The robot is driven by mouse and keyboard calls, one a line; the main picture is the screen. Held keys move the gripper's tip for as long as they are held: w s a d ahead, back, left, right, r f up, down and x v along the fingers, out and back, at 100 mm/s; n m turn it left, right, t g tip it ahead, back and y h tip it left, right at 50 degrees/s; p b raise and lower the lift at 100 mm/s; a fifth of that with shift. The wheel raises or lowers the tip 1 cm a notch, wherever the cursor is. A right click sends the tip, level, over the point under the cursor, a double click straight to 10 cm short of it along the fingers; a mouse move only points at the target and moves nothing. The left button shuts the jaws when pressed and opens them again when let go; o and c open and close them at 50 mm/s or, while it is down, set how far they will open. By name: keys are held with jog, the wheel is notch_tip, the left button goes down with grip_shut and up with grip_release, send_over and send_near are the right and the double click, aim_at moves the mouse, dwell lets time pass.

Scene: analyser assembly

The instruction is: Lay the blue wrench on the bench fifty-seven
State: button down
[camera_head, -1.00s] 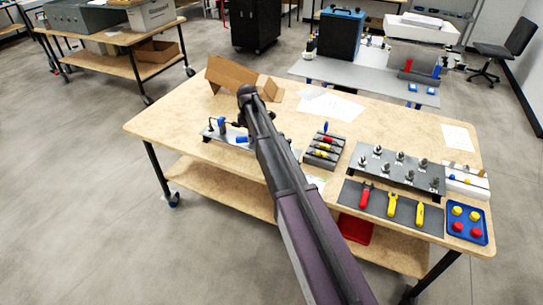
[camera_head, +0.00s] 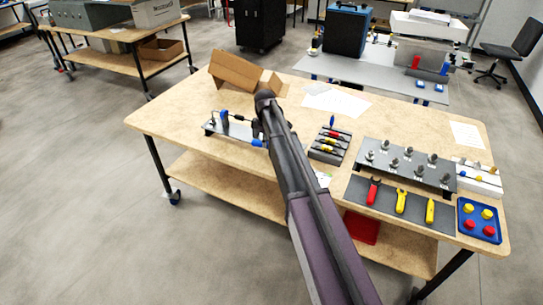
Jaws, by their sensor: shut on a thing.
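My gripper (camera_head: 258,134) is at the far end of my arm, over the left middle part of the wooden bench (camera_head: 165,120). It is small and partly hidden by my arm. A small blue piece (camera_head: 257,143) shows just below it and looks like the end of the blue wrench, held in the shut jaws. The rest of the wrench is hidden or too small to make out. I cannot tell whether it touches the bench. A grey rack with a blue part (camera_head: 224,118) stands just left of the gripper.
An open cardboard box (camera_head: 233,72) stands behind the gripper. To the right are a screwdriver rack (camera_head: 329,146), a grey fixture with several knobs (camera_head: 405,165), a dark mat with red and yellow tools (camera_head: 355,190), and a blue tray (camera_head: 468,231). The bench's front left is bare.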

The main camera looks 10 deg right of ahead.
jog(key=d+f+m+b, duration=0.1)
jog(key=s+d+f+m+b, duration=0.1)
jog(key=f, duration=0.1)
jog(key=shift+s+d, duration=0.15)
jog(key=shift+d, duration=0.05)
jog(key=shift+d+f, duration=0.15)
jog(key=shift+d, duration=0.05)
jog(key=shift+f+b, duration=0.15)
jog(key=shift+b, duration=0.15)
notch_tip(320, 180, down, 6)
jog(key=b, duration=0.5)
jog(key=shift+b, duration=0.4)
jog(key=shift+f+b, duration=0.35)
jog(key=shift+b, duration=0.1)
dwell(0.5)
jog(key=shift+c, duration=1.7)
grip_release()
